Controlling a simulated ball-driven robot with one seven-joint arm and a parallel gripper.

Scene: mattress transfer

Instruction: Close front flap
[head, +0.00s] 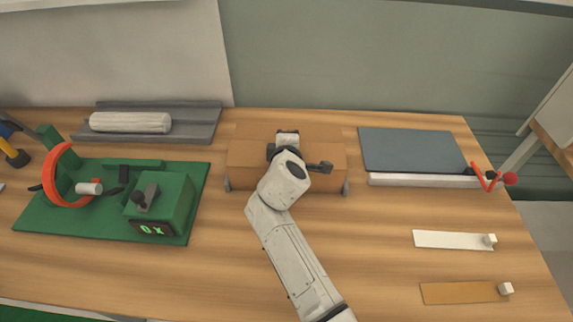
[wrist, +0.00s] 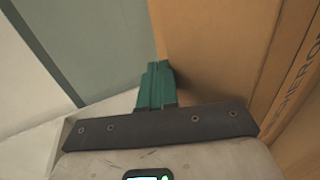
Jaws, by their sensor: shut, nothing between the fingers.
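A brown cardboard box (head: 241,171) sits in the middle of the wooden table in the head view. My arm and wrist cover its centre, so which panel is the front flap and how it stands cannot be told. In the wrist view my gripper (wrist: 155,84) has its green fingers together with nothing between them. Brown cardboard (wrist: 210,55) with a fold line and dark printed letters fills the right side there. The fingertips are beside its left edge; whether they touch it cannot be told.
A green fixture (head: 55,222) with an orange ring (head: 62,175) is at left. A grey tray (head: 205,120) holding a pale roll (head: 130,122) lies behind it. A blue-grey panel (head: 410,150) is at right, with a white strip (head: 445,240) and a tan strip (head: 460,293) nearer.

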